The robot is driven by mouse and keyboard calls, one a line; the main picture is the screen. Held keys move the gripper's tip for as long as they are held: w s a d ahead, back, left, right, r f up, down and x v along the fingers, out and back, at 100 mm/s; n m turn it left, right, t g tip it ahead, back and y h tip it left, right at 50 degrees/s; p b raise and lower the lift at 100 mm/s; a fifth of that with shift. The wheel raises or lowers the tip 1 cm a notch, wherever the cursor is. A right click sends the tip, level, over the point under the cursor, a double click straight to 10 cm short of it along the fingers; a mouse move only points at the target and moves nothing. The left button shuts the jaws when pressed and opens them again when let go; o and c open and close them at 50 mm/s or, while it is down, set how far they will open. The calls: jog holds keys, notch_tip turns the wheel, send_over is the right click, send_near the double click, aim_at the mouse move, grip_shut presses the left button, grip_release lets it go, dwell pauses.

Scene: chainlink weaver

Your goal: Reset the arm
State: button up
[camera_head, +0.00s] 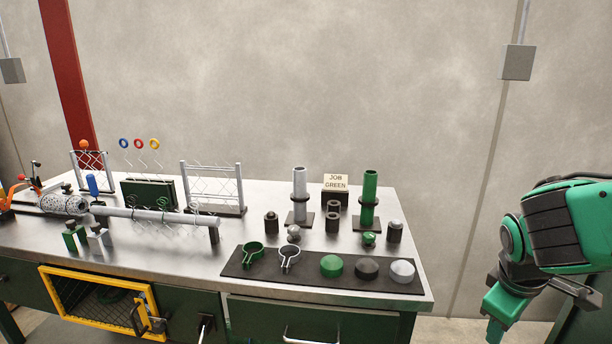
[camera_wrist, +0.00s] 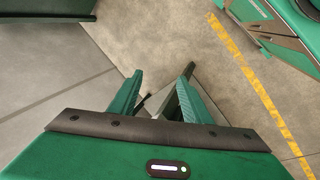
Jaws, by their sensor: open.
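My arm (camera_head: 570,228), green and black, is folded at the right edge of the head view, beside the workbench and apart from it. The end of the arm runs out of the picture at the bottom right, so the fingertips do not show there. In the wrist view my gripper (camera_wrist: 162,78) points down over the bare concrete floor. Its two green fingers are spread apart with nothing between them.
The metal workbench (camera_head: 150,250) holds a black mat (camera_head: 300,280) with clamps and round caps, a grey post (camera_head: 300,185), a green post (camera_head: 369,188), a "JOB GREEN" sign (camera_head: 336,182) and wire mesh frames (camera_head: 212,183). A yellow line (camera_wrist: 243,68) marks the floor.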

jog(key=s+d+r+m+g+y, duration=0.2)
jog(key=s+d+m+y, duration=0.1)
jog(key=s+m, duration=0.9)
jog(key=shift+s+r+m+g, duration=0.15)
jog(key=shift+s+m+g, duration=0.2)
jog(key=shift+s, duration=0.5)
jog(key=shift+d, duration=0.1)
jog(key=shift+w+f, duration=0.25)
jog(key=shift+w, duration=0.35)
